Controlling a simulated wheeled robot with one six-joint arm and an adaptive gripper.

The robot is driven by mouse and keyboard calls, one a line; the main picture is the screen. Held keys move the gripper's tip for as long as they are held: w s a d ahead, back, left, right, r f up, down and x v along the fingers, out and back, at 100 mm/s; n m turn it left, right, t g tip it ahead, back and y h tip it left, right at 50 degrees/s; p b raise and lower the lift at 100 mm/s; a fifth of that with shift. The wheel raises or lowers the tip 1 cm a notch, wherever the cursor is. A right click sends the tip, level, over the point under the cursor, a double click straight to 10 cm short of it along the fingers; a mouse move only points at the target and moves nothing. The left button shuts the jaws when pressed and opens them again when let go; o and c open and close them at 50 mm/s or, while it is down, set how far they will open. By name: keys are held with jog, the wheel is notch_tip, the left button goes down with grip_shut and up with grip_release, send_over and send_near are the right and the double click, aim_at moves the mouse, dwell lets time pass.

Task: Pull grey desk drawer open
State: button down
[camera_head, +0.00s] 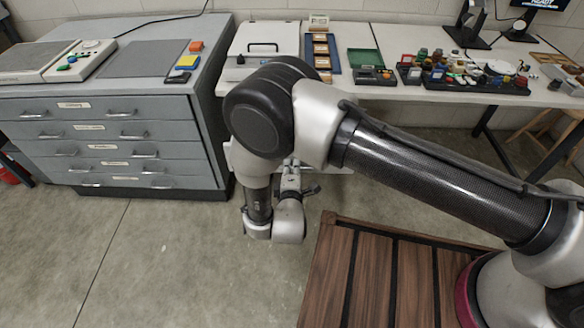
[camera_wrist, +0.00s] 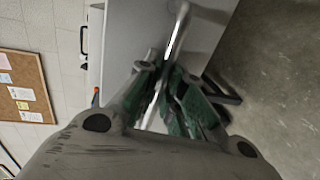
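The grey desk drawer (camera_wrist: 130,35) shows in the wrist view as a plain grey front, turned on its side by the camera. Its bright bar handle (camera_wrist: 180,28) runs down between the fingers of my gripper (camera_wrist: 166,75). The green-padded fingers are drawn close together on both sides of the bar and appear shut on it. In the head view my gripper (camera_head: 302,190) is low in front of the white-topped desk (camera_head: 333,95). My arm hides most of the drawer there, so how far it stands out cannot be told.
A grey drawer cabinet (camera_head: 110,140) with several handles stands at the left. The desk top holds a white case (camera_head: 262,42), a green tray (camera_head: 365,58) and a black tray of small items (camera_head: 470,80). Bare floor (camera_head: 180,260) lies in front. A slatted wooden deck (camera_head: 345,270) is nearby.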

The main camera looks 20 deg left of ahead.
jog(key=v, duration=0.3)
jog(key=f+v, duration=0.1)
jog(key=v, duration=0.1)
jog(key=shift+s+d, duration=0.1)
jog(key=shift+s, duration=0.35)
jog(key=c, duration=1.8)
grip_release()
jog(key=v, duration=0.7)
jog(key=shift+s, duration=0.25)
